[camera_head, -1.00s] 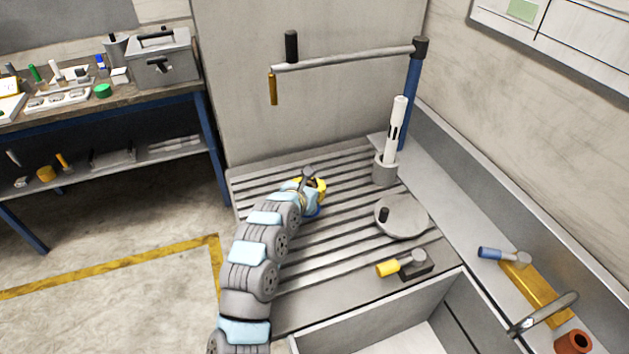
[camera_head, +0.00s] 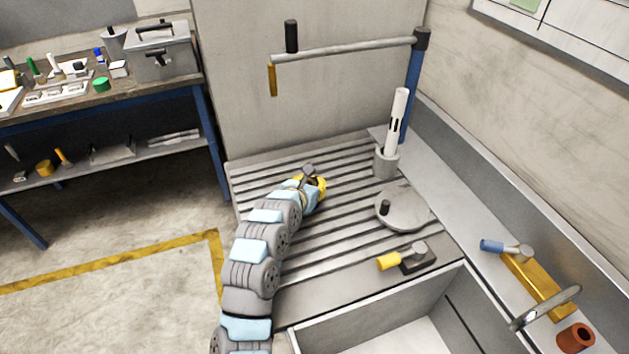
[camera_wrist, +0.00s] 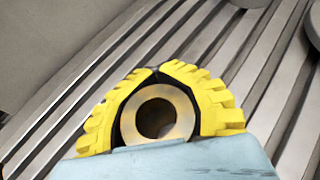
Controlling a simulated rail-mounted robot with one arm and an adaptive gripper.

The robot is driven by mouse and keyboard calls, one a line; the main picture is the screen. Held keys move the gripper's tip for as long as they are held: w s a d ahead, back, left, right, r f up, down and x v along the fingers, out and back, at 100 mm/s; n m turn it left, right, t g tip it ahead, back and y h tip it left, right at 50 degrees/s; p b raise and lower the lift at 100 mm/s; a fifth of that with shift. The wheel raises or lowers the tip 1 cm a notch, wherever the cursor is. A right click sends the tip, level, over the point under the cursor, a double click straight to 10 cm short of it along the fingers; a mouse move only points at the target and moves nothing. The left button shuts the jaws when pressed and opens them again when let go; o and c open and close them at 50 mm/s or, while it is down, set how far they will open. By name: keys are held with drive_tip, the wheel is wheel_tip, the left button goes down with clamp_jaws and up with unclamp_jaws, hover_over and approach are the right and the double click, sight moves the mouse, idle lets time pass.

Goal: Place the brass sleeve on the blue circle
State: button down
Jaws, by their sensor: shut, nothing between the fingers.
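My gripper (camera_head: 316,184) is low over the far left part of the slotted metal bed (camera_head: 345,160). In the wrist view its yellow fingers (camera_wrist: 157,70) are drawn together at the tips. A thick round ring (camera_wrist: 158,112), grey-tan with a dark bore, shows framed by the fingers. I cannot tell whether this ring is the brass sleeve or how far it lies from the fingers. A slim brass-coloured cylinder (camera_head: 272,80) hangs from the end of a horizontal arm. I cannot make out any blue circle; my arm covers part of the bed.
A white column (camera_head: 397,120) in a grey socket and a round grey disc (camera_head: 404,210) stand right of my gripper. A yellow-handled lever (camera_head: 389,261) is nearer. A reddish hollow cylinder (camera_head: 576,337) is at the lower right. Empty slots lie between my gripper and the disc.

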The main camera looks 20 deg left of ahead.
drive_tip(key=c, duration=1.8)
unclamp_jaws()
drive_tip(key=shift+f, duration=0.4)
drive_tip(key=o, duration=0.6)
drive_tip(key=shift+o, duration=0.2)
